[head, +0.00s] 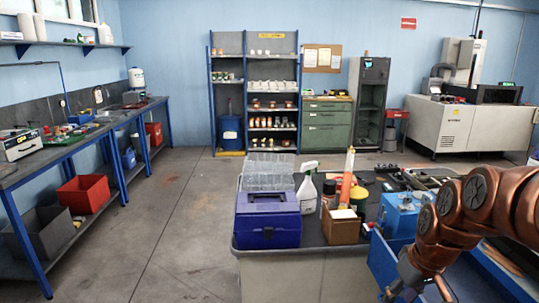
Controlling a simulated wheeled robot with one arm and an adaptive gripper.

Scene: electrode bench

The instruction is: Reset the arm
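My copper-coloured arm (478,195) enters from the right edge of the head view and bends downward. My gripper (408,287) is at the bottom edge, in front of the right end of the workbench (290,262). The frame cuts off its tip, and I cannot see whether it is open or shut, or whether it holds anything.
The bench holds a blue toolbox (267,222), a spray bottle (307,189), a wooden box (340,226) and a blue metal box (399,214), close to my arm. A blue-legged bench (75,145) lines the left wall. The floor (180,220) between is clear.

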